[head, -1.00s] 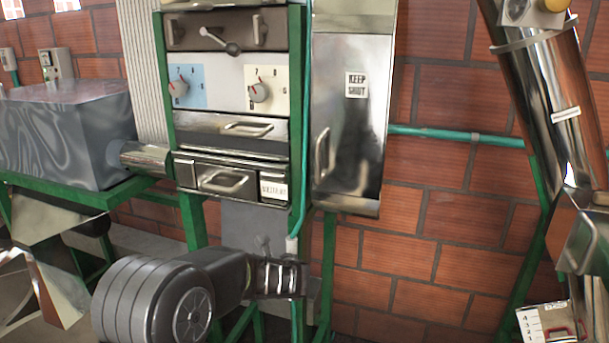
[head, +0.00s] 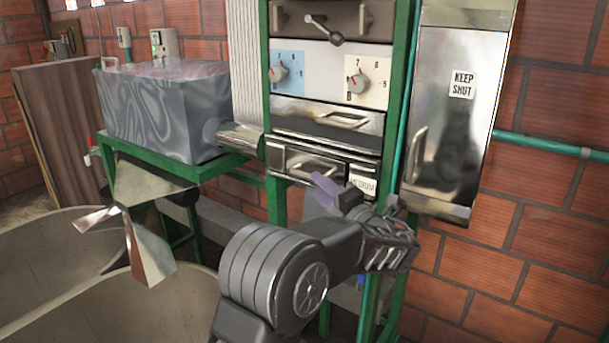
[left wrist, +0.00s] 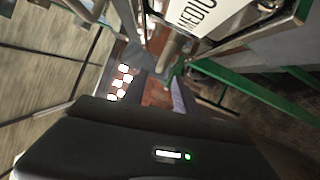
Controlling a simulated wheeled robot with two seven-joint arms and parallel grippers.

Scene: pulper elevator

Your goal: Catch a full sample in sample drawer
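Two metal drawer fronts sit in the green-framed machine: an upper one (head: 290,118) and a lower one (head: 280,160), each with a bar handle. Both look closed. The lower one has a white label (head: 363,178) at its right, which shows close up in the left wrist view (left wrist: 208,14). I cannot tell from a marking which is the sample drawer. My left gripper (head: 337,192) is just below and in front of the lower drawer's right half, overlapping its lower edge. Its fingers are apart and empty, with brick showing between them in the left wrist view (left wrist: 160,92). My right gripper is out of view.
Above the drawers are two dials (head: 359,82) and a black-knobbed lever (head: 334,38). A "KEEP SHUT" metal cabinet (head: 455,130) stands close on the right. A grey metal box (head: 165,115), a chute (head: 150,250) and large round tubs (head: 50,250) are on the left.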

